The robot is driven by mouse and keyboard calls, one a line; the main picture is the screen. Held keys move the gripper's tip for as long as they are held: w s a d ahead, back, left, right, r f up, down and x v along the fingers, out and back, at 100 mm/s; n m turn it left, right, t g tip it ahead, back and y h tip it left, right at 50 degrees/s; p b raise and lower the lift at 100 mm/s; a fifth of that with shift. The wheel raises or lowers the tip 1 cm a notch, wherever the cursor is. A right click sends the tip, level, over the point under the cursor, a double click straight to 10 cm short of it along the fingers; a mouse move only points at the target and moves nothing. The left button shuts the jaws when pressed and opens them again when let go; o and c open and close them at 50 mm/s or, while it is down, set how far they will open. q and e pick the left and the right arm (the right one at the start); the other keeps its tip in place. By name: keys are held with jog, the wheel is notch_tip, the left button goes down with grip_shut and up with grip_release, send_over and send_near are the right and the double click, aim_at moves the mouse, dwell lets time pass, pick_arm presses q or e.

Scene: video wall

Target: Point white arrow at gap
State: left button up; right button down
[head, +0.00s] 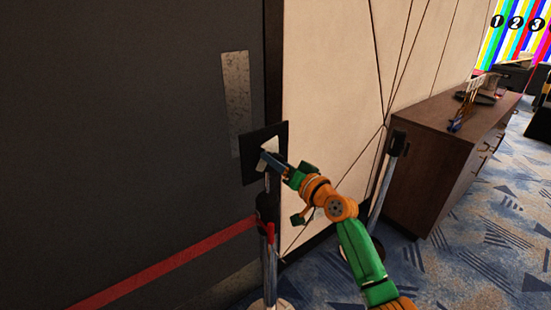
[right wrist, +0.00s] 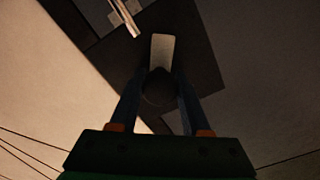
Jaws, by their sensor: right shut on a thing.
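A black square sign (head: 252,172) with a white arrow (head: 269,146) on its face stands on top of a chrome post (head: 268,262). The arrow is partly hidden by my right gripper (head: 266,158), so its direction cannot be told for sure. In the right wrist view, my right gripper (right wrist: 158,82) is shut on a dark rounded piece (right wrist: 158,92) in front of the dark sign plate (right wrist: 205,65). A pale strip, seemingly part of the arrow (right wrist: 162,48), shows just beyond the fingertips. A gap lies between this post and a second post (head: 384,185) to the right. My left gripper is not in view.
A red belt (head: 165,266) runs from the chrome post to the lower left. A dark wall fills the left, and a pale panelled wall (head: 330,90) stands behind. A wooden cabinet (head: 440,155) stands at the right. Patterned blue carpet (head: 480,255) is open at the lower right.

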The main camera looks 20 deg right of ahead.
jog(key=m+p, duration=0.2)
jog(key=m, duration=0.3)
jog(key=shift+r+m, duration=0.1)
jog(key=shift+m, duration=0.2)
jog(key=m+p, duration=0.1)
jog(key=m, duration=0.3)
jog(key=shift+a+m+p, duration=0.1)
jog(key=shift+m+p, duration=0.2)
jog(key=shift+m, duration=0.4)
jog(key=shift+c, duration=1.9)
grip_release()
jog(key=v, duration=0.7)
